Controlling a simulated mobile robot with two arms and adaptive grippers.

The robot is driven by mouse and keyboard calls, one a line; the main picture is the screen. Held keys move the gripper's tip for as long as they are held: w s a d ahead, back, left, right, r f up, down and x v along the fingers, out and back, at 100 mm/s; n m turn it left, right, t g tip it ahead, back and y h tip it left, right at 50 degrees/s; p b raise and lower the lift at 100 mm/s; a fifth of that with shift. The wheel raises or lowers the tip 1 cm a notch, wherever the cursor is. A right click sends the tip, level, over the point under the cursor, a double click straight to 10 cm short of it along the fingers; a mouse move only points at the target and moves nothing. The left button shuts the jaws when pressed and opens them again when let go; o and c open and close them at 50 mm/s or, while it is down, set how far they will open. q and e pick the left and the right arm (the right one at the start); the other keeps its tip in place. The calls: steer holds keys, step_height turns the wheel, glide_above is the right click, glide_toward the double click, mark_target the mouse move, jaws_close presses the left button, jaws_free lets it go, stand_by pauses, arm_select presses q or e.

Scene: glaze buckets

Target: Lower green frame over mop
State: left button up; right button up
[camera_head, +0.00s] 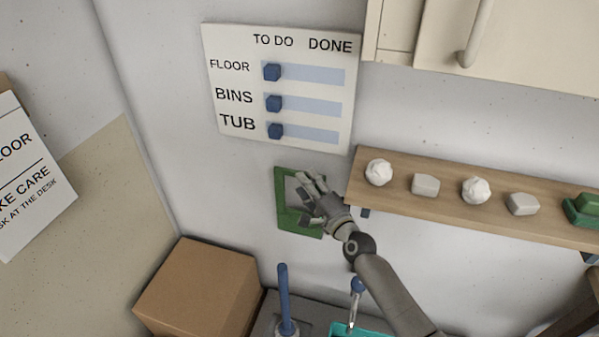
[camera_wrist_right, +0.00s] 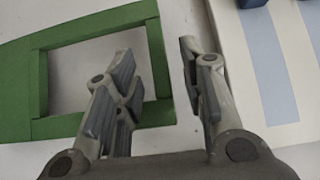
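The green frame (camera_head: 283,200) is a flat rectangle with an open middle, upright at the back wall below the chart. My right gripper (camera_head: 308,194) is in front of its right part and hides some of it. In the right wrist view the fingers (camera_wrist_right: 158,85) are apart, and one side bar of the green frame (camera_wrist_right: 157,58) shows between them. I cannot tell whether they touch it. I cannot tell for sure which thing is the mop; an upright blue handle (camera_head: 284,295) stands below the frame. My left gripper is not in view.
A wooden shelf (camera_head: 400,202) with white lumps, pale blocks and a green item is close right of my gripper. A cardboard box (camera_head: 200,287) stands lower left. A teal bucket (camera_head: 345,330) and a blue-topped handle (camera_head: 357,286) are below. The chart (camera_head: 230,80) hangs above.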

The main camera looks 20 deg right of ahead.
steer(key=w, duration=0.5)
steer(key=shift+w+a+f, duration=0.1)
steer(key=shift+a, duration=0.3)
steer(key=shift+c, duration=0.5)
steer(key=c, duration=0.5)
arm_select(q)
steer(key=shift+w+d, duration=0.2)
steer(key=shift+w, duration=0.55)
arm_select(e)
jaws_close()
